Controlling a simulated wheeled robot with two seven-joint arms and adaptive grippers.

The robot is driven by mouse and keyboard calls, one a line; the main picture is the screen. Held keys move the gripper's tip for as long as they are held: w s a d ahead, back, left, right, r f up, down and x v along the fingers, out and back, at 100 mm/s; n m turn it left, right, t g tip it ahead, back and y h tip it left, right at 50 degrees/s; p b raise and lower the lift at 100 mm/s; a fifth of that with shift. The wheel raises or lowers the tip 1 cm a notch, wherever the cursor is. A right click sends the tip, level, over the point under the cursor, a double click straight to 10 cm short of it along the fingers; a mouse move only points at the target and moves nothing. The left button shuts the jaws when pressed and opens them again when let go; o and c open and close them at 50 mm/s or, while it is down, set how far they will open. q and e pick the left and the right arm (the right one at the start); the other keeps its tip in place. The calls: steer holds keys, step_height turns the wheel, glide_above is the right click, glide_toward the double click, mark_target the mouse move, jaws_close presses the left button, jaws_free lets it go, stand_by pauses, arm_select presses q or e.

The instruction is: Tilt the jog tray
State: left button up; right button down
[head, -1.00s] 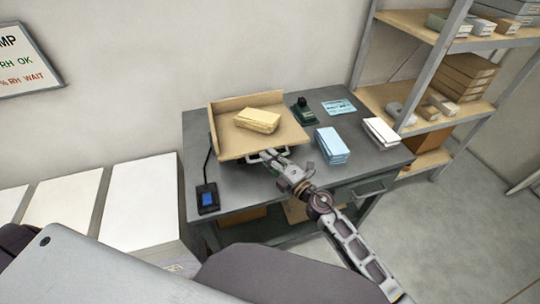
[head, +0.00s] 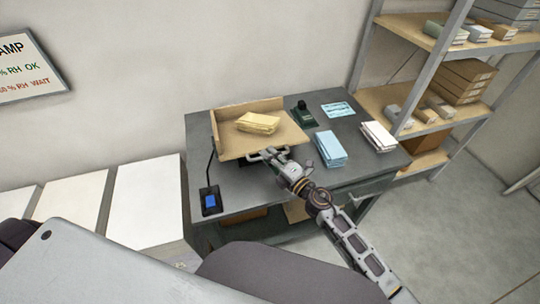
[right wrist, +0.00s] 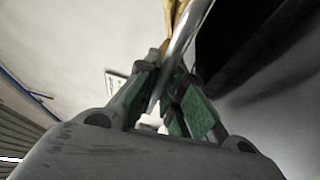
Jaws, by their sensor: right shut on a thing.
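The jog tray (head: 232,149) is a light wooden tray with raised walls at the back and left, on the grey table. Its front edge looks slightly raised, with dark shadow under it. A stack of yellow sheets (head: 258,123) lies in it. My right gripper (head: 272,156) is shut on the metal handle at the tray's front edge. In the right wrist view the silver handle bar (right wrist: 184,42) runs between the green-padded fingers (right wrist: 168,108). The fingers hide part of the handle. My left gripper is not in view.
The grey table (head: 240,182) also holds a blue stack (head: 330,148), a white stack (head: 379,136), a dark green device (head: 301,115), a blue card (head: 338,109) and a small blue-screen meter (head: 210,201). Shelving (head: 400,95) stands at the right, white-topped stacks (head: 145,200) at the left.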

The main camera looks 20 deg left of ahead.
steer(key=shift+r, duration=0.25)
steer(key=c, duration=1.5)
jaws_free()
steer(key=shift+f, duration=0.1)
steer(key=shift+v, duration=6)
steer(key=shift+w, duration=0.1)
